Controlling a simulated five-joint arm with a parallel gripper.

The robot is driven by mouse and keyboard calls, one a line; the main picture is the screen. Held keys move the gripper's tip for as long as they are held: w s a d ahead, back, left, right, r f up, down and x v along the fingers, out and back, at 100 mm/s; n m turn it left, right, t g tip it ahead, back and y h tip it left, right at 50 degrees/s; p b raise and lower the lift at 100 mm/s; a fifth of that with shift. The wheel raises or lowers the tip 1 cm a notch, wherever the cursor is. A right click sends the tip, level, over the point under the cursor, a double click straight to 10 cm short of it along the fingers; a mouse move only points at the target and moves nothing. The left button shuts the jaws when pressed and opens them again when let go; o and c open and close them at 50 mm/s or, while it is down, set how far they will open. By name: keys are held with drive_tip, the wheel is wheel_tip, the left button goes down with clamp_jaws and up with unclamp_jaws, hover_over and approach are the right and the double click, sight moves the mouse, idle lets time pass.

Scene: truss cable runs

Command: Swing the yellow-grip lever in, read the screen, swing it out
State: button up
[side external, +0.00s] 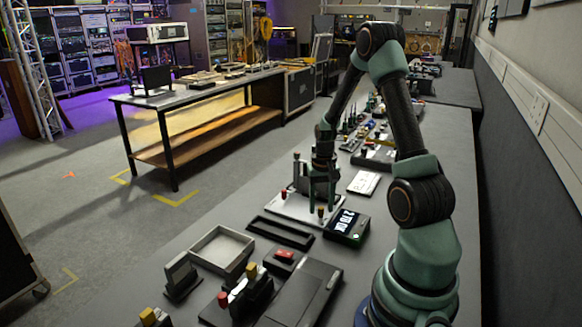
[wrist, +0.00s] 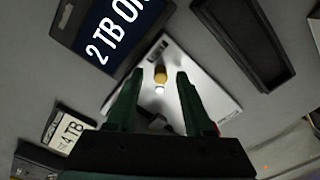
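A yellow grip (wrist: 161,74) stands on a white plate (wrist: 202,80) in the wrist view. My gripper (wrist: 159,82) is open, with one finger on each side of this grip and a visible gap to both. In the side view my gripper (side external: 321,200) points down over the white plate (side external: 290,206); the yellow grip is hard to make out there. A black screen unit (side external: 358,236) stands at the plate's near right corner.
A label card (wrist: 68,130) seems to read "4 TB". A long black tray (side external: 280,232), an open grey box (side external: 222,249), and a black block with yellow and red knobs (side external: 248,294) lie nearer the camera. More items fill the bench behind my gripper.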

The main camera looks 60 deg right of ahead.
sight(321, 208)
drive_tip(key=shift+r, duration=0.1)
wheel_tip(321, 208, up, 12)
idle(0.6)
drive_tip(key=a+r+n+t, duration=0.2)
drive_tip(key=a+r+n, duration=0.1)
drive_tip(key=a, duration=0.6)
drive_tip(key=a+r+n+t, duration=0.1)
drive_tip(key=a+r+n, duration=0.2)
drive_tip(key=a, duration=0.6)
drive_tip(key=a+r+n+t, duration=0.2)
drive_tip(key=a+r+n, duration=0.2)
drive_tip(key=a, duration=0.5)
drive_tip(key=shift+a+n+t, duration=0.3)
drive_tip(key=shift+n, duration=0.1)
drive_tip(key=shift+w+d, duration=0.1)
